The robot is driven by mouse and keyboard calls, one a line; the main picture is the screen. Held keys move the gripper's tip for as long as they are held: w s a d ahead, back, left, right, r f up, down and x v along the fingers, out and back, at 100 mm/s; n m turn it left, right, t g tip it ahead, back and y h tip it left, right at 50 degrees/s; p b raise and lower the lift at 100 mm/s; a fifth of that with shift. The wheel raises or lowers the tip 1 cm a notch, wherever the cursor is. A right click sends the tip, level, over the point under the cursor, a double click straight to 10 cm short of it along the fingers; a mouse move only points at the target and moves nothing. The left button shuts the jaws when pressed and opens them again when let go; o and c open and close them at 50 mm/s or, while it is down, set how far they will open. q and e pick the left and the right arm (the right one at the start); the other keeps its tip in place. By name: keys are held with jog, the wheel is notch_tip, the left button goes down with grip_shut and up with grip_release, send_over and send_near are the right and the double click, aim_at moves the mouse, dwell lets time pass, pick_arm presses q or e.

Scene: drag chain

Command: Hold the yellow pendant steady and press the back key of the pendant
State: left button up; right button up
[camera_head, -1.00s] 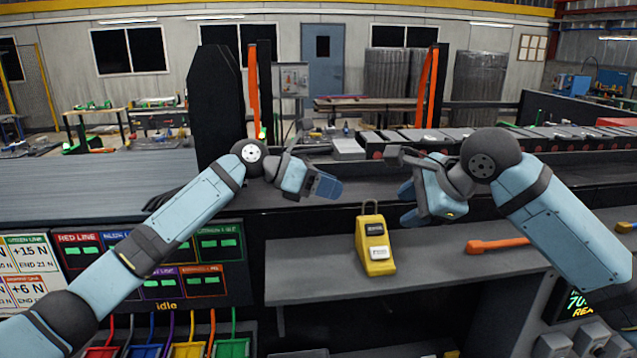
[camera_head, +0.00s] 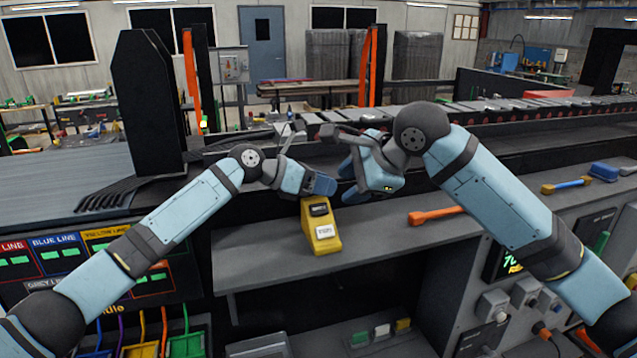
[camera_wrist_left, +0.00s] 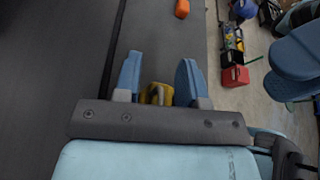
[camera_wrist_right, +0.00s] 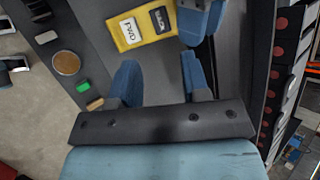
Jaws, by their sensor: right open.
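The yellow pendant (camera_head: 321,232) stands on the grey shelf, with a dark label or display above a white key marked FWD. In the right wrist view the pendant (camera_wrist_right: 143,27) lies beyond my fingers, its FWD key and dark key facing up. My left gripper (camera_head: 322,186) is just above and behind the pendant in the head view. In the left wrist view my left gripper (camera_wrist_left: 158,80) has its fingers apart, with part of the pendant (camera_wrist_left: 157,94) showing low between them. My right gripper (camera_head: 345,180) is open and empty, to the right of the pendant's top.
The grey shelf (camera_head: 262,262) has free room left of the pendant. An orange-handled tool (camera_head: 435,215) lies to its right, and a yellow-and-blue tool (camera_head: 566,186) farther right. My two grippers are close together. A conveyor (camera_head: 480,120) runs behind.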

pick_arm(q)
grip_shut()
pick_arm(e)
grip_shut()
jog(key=shift+a, duration=0.1)
dwell(1.4)
